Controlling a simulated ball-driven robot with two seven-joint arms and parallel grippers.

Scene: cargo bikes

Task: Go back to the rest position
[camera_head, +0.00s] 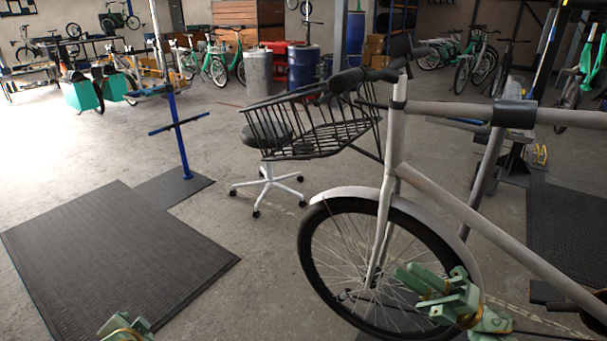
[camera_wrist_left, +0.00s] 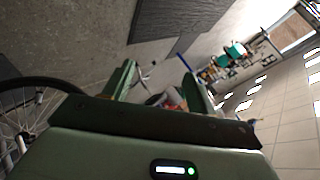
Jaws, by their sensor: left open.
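My right gripper (camera_head: 428,287) shows at the lower right of the head view, in front of the front wheel of a grey bike (camera_head: 470,203). I cannot tell whether it touches the wheel or whether its jaws are apart. Only a small part of my left gripper (camera_head: 125,328) shows at the bottom edge of the head view, low and left of the bike. In the left wrist view my left gripper (camera_wrist_left: 160,85) has its two fingers apart, with no object seen held between them.
A black wire basket (camera_head: 320,130) is on the bike's front. A stool (camera_head: 267,170) stands behind it. A black mat (camera_head: 110,255) and a blue stand (camera_head: 180,135) are at left. Bare floor lies between mat and bike. A wheel (camera_wrist_left: 30,115) shows in the left wrist view.

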